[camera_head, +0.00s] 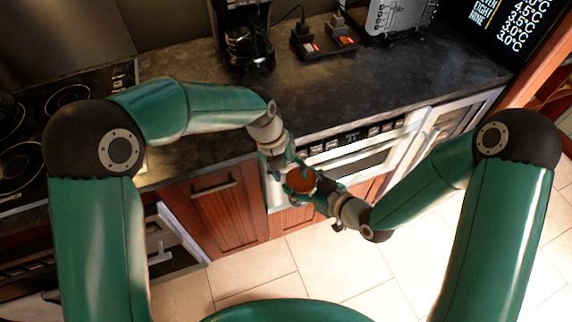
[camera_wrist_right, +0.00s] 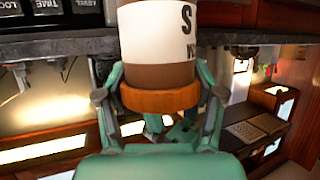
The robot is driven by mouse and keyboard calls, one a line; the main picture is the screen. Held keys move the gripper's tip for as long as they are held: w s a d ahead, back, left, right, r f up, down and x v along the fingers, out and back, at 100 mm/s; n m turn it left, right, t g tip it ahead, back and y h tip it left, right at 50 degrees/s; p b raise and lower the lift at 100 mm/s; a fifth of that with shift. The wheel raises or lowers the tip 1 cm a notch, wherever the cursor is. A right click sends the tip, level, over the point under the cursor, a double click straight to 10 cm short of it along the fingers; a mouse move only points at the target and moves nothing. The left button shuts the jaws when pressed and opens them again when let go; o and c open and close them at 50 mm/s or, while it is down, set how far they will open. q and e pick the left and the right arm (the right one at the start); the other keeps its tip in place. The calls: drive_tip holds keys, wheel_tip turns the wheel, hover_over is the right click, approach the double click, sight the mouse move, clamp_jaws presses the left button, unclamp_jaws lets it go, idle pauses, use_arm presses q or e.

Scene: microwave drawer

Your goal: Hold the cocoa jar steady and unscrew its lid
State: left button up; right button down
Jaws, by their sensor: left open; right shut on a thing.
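The cocoa jar (camera_wrist_right: 160,35) shows in the right wrist view with a white label, partly cut off, and a brown band beside the lid. Its orange-brown lid (camera_wrist_right: 160,99) is on the jar; in the head view the lid (camera_head: 301,180) faces up and hides most of the jar. My right gripper (camera_head: 314,189) is shut on the lid, with its fingers on both sides of it in the right wrist view (camera_wrist_right: 160,95). My left gripper (camera_head: 287,170) is open beside the jar, on the far left side. Whether its fingers touch the jar is hidden.
The jar is held in the air in front of the microwave drawer (camera_head: 360,160) and the wooden cabinet (camera_head: 215,210). The dark counter (camera_head: 330,95) carries a coffee maker (camera_head: 243,40), a small black stand (camera_head: 323,40) and a toaster (camera_head: 400,17). The floor (camera_head: 250,280) below is clear.

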use_arm(q)
clamp_jaws()
drive_tip(key=shift+a+f, duration=0.1)
idle(0.3)
drive_tip(key=shift+c, duration=0.9)
unclamp_jaws()
drive_tip(key=shift+s, duration=0.1)
